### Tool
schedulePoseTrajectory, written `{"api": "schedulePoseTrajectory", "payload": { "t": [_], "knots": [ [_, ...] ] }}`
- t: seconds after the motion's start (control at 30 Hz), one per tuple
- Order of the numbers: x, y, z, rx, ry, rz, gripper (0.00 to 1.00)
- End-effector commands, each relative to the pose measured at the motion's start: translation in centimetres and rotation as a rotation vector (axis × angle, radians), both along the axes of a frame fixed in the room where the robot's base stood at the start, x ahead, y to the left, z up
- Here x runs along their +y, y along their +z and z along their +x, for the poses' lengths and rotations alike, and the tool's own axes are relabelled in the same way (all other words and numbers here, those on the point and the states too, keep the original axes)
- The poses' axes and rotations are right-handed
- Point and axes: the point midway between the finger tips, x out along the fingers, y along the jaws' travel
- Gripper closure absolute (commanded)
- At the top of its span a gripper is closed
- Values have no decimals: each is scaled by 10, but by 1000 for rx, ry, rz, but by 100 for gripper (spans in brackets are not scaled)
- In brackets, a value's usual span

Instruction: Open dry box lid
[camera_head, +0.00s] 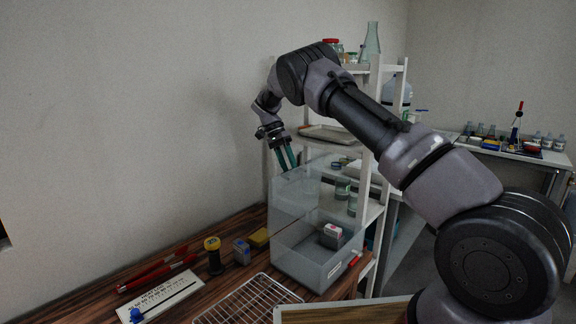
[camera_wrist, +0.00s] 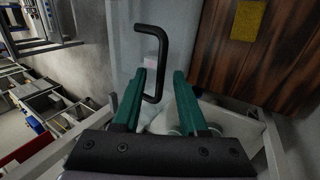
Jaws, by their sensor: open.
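The dry box (camera_head: 310,262) is a clear, greyish box standing on the wooden table in the head view. Its clear lid (camera_head: 293,190) appears raised, standing steeply at the back left of the box, and the inside shows from above. My gripper (camera_head: 287,158) is open, with green fingers pointing down at the top of the lid. In the wrist view a black bar handle (camera_wrist: 163,50) lies ahead of my gripper (camera_wrist: 160,78), its lower end showing between the open fingers. I cannot tell whether a finger touches it. The handle is too small to make out in the head view.
A small white-and-grey box (camera_head: 331,233) lies inside the dry box. A white shelf (camera_head: 385,150) with glassware stands close behind and to the right.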

Motion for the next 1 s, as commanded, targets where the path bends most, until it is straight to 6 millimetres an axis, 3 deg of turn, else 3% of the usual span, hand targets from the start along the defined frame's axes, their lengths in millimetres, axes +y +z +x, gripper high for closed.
{"api": "schedulePoseTrajectory", "payload": {
  "t": [0.17, 0.5, 1.0],
  "knots": [
    [6, 16, 7, -4, 0, 1, 58],
    [27, 69, 28, -4, -1, 0, 58],
    [36, 93, 36, 1, 0, 1, 58]
  ]
}}
